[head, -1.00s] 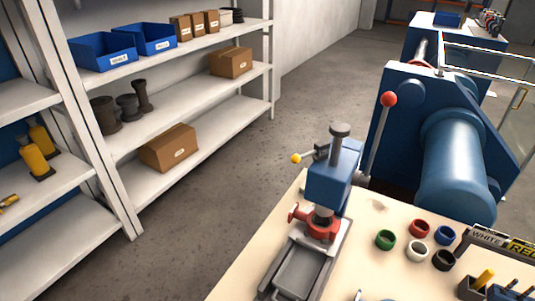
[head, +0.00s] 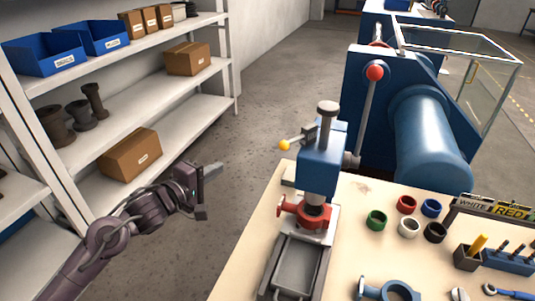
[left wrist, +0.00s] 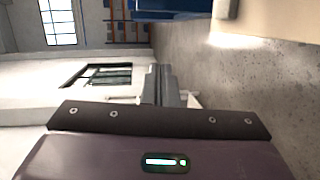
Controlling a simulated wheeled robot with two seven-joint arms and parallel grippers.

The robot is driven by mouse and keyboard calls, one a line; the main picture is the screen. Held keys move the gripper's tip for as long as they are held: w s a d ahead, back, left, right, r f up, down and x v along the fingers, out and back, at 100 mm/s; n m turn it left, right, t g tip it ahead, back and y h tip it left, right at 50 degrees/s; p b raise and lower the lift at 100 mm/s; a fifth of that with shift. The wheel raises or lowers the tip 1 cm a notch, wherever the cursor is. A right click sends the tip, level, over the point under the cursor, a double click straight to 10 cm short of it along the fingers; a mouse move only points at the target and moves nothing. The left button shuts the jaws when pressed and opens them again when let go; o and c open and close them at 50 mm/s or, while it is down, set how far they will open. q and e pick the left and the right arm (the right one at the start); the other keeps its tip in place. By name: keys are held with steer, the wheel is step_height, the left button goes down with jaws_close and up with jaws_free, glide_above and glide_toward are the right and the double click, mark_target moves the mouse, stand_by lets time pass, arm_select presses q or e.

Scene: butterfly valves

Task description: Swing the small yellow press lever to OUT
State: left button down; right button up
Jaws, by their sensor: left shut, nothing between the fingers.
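The small yellow press lever (head: 285,145) is a short rod with a yellow ball end. It sticks out to the left from the blue press head (head: 321,168), near its top. The press stands on the bench above a red clamp-like part (head: 304,212). My left gripper (head: 213,170) is left of the bench, over the floor, well apart from the lever. It is shut and empty; its fingers lie together in the left wrist view (left wrist: 165,80). The lever is not recognisable in the left wrist view. My right gripper is not in view.
Shelving (head: 160,115) with blue bins and cardboard boxes stands at left. A large blue machine with a red-knobbed lever (head: 375,73) stands behind the bench (head: 365,190). Coloured rings (head: 409,227) and a blue valve body (head: 390,289) are on the bench. Floor between gripper and press is clear.

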arm_select(q)
steer(key=s+d+r+h, duration=0.3)
steer(key=s+d+r, duration=0.2)
steer(key=r, duration=0.3)
steer(key=p+x, duration=0.1)
steer(key=x, duration=0.9)
steer(key=shift+n+g, duration=0.3)
steer(key=s+d, duration=0.1)
steer(key=s+d+p, duration=0.1)
steer(key=s, duration=0.1)
steer(key=shift+s+r, duration=0.15)
steer(key=shift+s, duration=0.1)
steer(key=shift+s+y+p, duration=0.1)
steer(key=shift+y+p, duration=0.2)
steer(key=shift+s+d+n+t+y+p, duration=0.2)
steer(key=shift+n+t+y+p, duration=0.1)
steer(key=shift+n+t+p, duration=0.15)
